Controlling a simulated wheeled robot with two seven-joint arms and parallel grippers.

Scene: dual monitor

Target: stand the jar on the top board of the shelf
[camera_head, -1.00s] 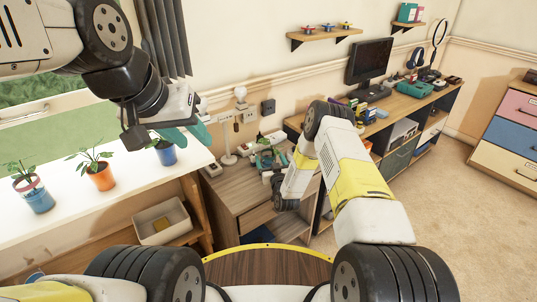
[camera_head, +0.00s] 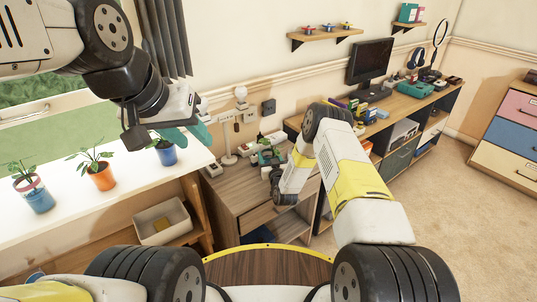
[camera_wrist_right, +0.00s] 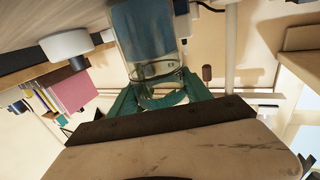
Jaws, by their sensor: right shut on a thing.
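A clear glass jar (camera_wrist_right: 146,38) with a blue band or contents is between the teal fingers of my right gripper (camera_wrist_right: 160,88) in the right wrist view. The gripper is shut on it. In the head view my right gripper (camera_head: 267,160) is over the low wooden unit (camera_head: 232,183) by the wall; the jar is hard to make out there. My left gripper (camera_head: 189,134) hangs above the window sill, its teal fingers partly hidden, so its opening is unclear. A wall shelf (camera_head: 325,35) holds several small toys; a second shelf (camera_head: 408,25) is farther right.
Potted plants stand on the white sill (camera_head: 125,180). A lamp (camera_head: 241,118) and sockets are close to my right gripper. A desk (camera_head: 405,102) with a monitor (camera_head: 368,63) stands to the right. Open carpet (camera_head: 440,195) lies at the right.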

